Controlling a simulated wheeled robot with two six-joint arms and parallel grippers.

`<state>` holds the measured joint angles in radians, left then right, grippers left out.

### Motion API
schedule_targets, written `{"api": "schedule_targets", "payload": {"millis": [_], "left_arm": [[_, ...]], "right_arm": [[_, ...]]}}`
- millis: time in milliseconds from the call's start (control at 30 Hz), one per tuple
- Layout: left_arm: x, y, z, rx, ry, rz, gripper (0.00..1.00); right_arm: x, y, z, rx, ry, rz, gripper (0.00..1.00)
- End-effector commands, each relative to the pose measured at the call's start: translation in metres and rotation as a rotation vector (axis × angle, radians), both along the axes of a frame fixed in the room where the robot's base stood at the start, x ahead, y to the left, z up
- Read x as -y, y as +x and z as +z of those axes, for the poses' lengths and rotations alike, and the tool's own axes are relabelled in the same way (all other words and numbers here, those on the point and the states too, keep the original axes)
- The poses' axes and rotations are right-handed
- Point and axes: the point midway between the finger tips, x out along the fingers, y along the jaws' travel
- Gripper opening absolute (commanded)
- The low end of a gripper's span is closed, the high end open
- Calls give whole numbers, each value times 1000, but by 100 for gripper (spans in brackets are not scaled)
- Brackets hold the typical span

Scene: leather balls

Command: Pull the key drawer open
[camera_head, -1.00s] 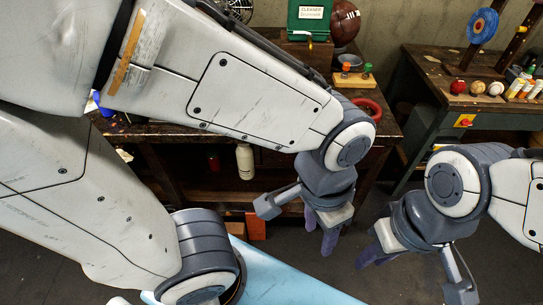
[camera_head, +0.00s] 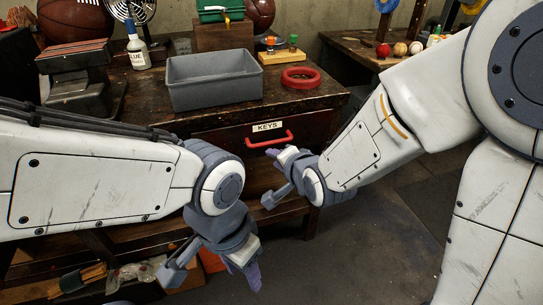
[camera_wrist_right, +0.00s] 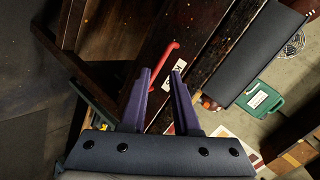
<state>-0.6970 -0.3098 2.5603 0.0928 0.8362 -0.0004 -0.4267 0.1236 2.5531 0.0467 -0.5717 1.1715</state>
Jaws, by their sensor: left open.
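The key drawer (camera_head: 308,128) is in the workbench front, with a white KEYS label (camera_head: 268,127) and a red bar handle (camera_head: 270,141). It looks shut. My right gripper (camera_head: 281,156) is just below and in front of the handle. In the right wrist view my right gripper (camera_wrist_right: 161,75) is open. The red handle (camera_wrist_right: 165,62) shows past its fingertips, running slantwise, its lower end partly behind the left finger. I see no grip on it. My left gripper (camera_head: 248,275) is open and empty, low in front of the bench's lower shelf.
A second table (camera_head: 365,50) with balls stands at the back right. The floor in front is clear.

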Motion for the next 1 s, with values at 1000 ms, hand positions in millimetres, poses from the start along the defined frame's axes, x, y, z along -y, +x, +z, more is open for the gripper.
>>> {"api": "schedule_targets", "payload": {"millis": [1000], "left_arm": [[0,0,-90,1,-1,0,50]], "right_arm": [[-6,134,-63,183,441,-217,30]]}}
